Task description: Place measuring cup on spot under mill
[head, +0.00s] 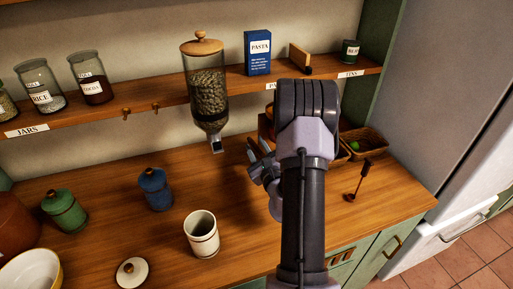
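The mill (208,92) is a glass hopper of dark beans with a wooden lid, fixed at the shelf's edge. Its metal spout (217,146) hangs above the wooden counter, and the counter spot below it looks bare. I cannot pick out the measuring cup for certain. A small dark long-handled thing (358,185) stands at the right. My gripper (257,149) is right of the spout, above the counter; its fingers look apart, with nothing seen between them.
A blue jar (155,189) and a green jar (64,211) stand left, with a loose cream lid (132,271) and a yellow bowl (31,274) in front. A basket (366,145) is partly behind my arm. The shelf (150,104) holds jars and a pasta box (258,53).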

